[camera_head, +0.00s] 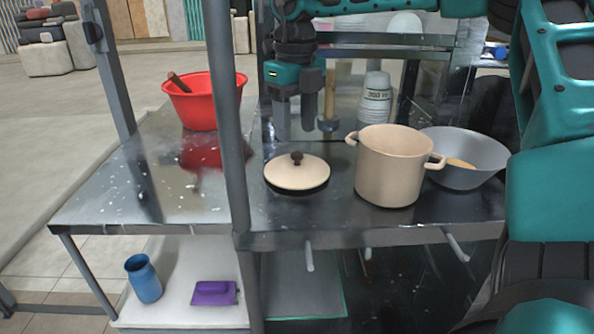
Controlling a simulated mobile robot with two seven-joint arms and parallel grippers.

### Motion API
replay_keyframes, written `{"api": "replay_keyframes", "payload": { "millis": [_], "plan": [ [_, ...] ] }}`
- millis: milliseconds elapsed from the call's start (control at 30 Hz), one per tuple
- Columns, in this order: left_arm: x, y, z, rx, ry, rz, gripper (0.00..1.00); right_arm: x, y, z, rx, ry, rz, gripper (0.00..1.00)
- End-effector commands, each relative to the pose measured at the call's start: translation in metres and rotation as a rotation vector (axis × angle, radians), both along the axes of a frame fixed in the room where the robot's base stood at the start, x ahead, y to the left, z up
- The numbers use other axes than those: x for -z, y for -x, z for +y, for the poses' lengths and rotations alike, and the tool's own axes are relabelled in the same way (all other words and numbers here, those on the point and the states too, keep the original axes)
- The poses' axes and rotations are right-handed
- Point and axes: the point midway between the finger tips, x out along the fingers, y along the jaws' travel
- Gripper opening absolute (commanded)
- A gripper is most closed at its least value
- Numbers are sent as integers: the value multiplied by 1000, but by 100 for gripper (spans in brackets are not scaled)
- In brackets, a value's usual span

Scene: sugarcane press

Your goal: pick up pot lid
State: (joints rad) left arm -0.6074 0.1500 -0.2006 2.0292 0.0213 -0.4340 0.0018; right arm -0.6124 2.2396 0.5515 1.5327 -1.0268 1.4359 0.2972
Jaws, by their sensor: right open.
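The pot lid (298,172) is cream with a dark brown knob (296,158) and lies on the metal counter, left of the pot. My right gripper (295,132) points down just above and behind the lid. Its fingers are apart, with nothing visible between them, and it does not appear to touch the knob. The cream pot (388,168) stands uncovered on the counter with two side handles. My left gripper is not in view.
A grey bowl (468,162) stands right of the pot, with stacked cups (376,98) behind. A vertical post (228,120) rises left of the lid. A red basin (204,102) sits further left. Clear counter (130,190) lies left of the post.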

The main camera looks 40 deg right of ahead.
Motion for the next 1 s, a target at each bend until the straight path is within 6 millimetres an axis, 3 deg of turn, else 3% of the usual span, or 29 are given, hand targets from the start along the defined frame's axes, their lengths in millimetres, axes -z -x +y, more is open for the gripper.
{"api": "replay_keyframes", "payload": {
  "millis": [300, 633, 1000],
  "plan": [
    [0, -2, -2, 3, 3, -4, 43, 44, 3, 0, 0, -1, 3, 53],
    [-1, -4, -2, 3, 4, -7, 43, 50, 3, -1, 1, 1, -1, 52],
    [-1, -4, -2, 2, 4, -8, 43, 50, 3, -1, 1, 1, 0, 16]
  ]
}}
